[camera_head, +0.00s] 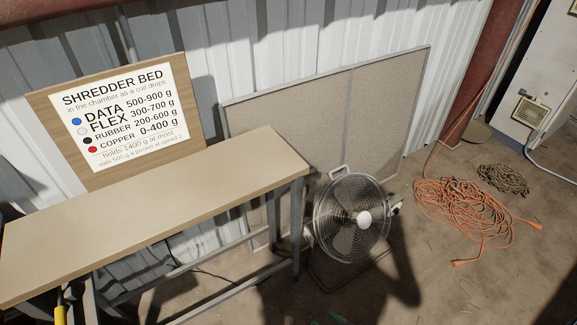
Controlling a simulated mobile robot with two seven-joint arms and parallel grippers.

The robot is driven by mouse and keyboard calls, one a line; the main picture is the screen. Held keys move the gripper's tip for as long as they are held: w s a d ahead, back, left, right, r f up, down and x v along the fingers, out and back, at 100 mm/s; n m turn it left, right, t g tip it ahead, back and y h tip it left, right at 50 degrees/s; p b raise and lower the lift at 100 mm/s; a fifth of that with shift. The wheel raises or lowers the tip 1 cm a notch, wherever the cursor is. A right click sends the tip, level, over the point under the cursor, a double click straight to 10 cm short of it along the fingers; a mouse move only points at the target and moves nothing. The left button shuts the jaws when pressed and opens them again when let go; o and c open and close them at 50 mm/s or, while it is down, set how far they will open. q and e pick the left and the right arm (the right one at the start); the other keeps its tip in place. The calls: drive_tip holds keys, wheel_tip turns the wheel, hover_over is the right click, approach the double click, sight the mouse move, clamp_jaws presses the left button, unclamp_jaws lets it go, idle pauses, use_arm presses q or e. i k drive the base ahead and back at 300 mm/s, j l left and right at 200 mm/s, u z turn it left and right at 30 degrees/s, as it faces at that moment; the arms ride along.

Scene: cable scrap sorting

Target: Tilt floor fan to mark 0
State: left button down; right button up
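Neither of my grippers is in view.
A wooden-topped bench (150,215) fills the left. A shredder bed sign (120,115) stands behind it. A mesh panel (330,125) leans on the wall behind the fan. An orange cable coil (465,212) and a dark chain pile (503,179) lie on the floor to the right.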

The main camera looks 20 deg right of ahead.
sight(344, 214)
drive_tip(key=l+u, duration=0.15)
drive_tip(key=u, duration=0.25)
drive_tip(key=l+u, duration=0.2)
drive_tip(key=u, duration=0.2)
drive_tip(key=l+u, duration=0.15)
drive_tip(key=u, duration=0.2)
drive_tip(key=l+u, duration=0.35)
drive_tip(key=k+l+u, duration=0.1)
drive_tip(key=l+u, duration=0.3)
drive_tip(key=k+l+u, duration=0.25)
drive_tip(key=l, duration=0.2)
drive_tip(key=k+l+u, duration=0.25)
drive_tip(key=l, duration=0.15)
drive_tip(key=k+l+u, duration=0.15)
drive_tip(key=l, duration=0.25)
drive_tip(key=k+l+u, duration=0.2)
drive_tip(key=k+l, duration=1.5)
drive_tip(key=l, duration=0.1)
